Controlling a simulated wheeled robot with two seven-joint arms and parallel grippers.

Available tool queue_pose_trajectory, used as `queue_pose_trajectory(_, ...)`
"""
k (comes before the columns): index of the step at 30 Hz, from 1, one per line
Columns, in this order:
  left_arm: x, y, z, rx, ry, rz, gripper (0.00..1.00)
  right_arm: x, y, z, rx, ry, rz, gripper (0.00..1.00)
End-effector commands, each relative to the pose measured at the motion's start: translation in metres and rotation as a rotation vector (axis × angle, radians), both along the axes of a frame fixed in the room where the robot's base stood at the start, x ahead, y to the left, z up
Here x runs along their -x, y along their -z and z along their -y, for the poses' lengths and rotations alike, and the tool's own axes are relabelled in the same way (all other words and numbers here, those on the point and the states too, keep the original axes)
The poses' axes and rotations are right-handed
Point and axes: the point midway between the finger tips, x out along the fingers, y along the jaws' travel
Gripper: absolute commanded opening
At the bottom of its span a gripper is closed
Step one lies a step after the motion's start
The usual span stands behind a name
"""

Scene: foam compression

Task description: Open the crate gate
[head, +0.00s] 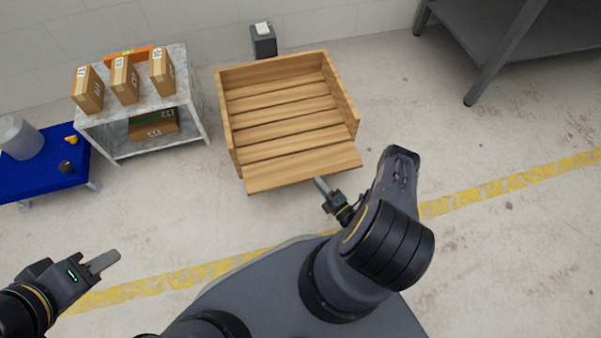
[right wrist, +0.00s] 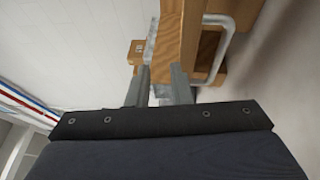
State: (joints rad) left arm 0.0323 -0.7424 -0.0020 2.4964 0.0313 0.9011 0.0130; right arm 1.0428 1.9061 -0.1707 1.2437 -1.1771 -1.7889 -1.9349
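The wooden crate (head: 223,115) stands on the floor at the middle of the head view, with its slatted inside visible from above. Its gate (head: 302,170) is the wide plank along the near side; its exact tilt is hard to judge. My right gripper (head: 320,185) is just in front of the gate's lower edge, right of its middle. In the right wrist view its two fingers (right wrist: 160,86) are apart, with a wooden board (right wrist: 189,35) beyond them, close to the right finger. Contact cannot be told. My left gripper (head: 110,258) is at the lower left, far from the crate, its finger gap unclear.
A grey shelf (head: 135,112) with several cardboard boxes (head: 125,80) stands left of the crate. A blue cart (head: 45,180) is at the far left. A dark bench (head: 500,50) is at the upper right. Floor right of the crate is clear.

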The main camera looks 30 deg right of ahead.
Motion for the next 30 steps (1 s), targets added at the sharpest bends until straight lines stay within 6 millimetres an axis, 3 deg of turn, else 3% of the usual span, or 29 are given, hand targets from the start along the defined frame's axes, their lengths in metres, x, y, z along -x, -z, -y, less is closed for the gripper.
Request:
queue_pose_trajectory(8,0.000,0.015,0.000,0.000,0.000,0.000,0.36,0.004,0.023,-0.003,0.000,0.002,0.009,0.19)
queue_pose_trajectory(17,0.000,0.057,0.000,0.000,0.000,0.000,0.36,0.004,0.090,-0.003,-0.001,0.003,0.007,0.19)
queue_pose_trajectory(24,0.000,0.064,0.000,0.000,0.000,0.000,0.36,-0.044,0.077,-0.010,-0.001,-0.001,0.010,0.19)
queue_pose_trajectory(30,0.000,0.070,0.000,0.000,0.000,0.000,0.36,-0.065,0.073,-0.014,0.000,0.001,0.008,0.19)
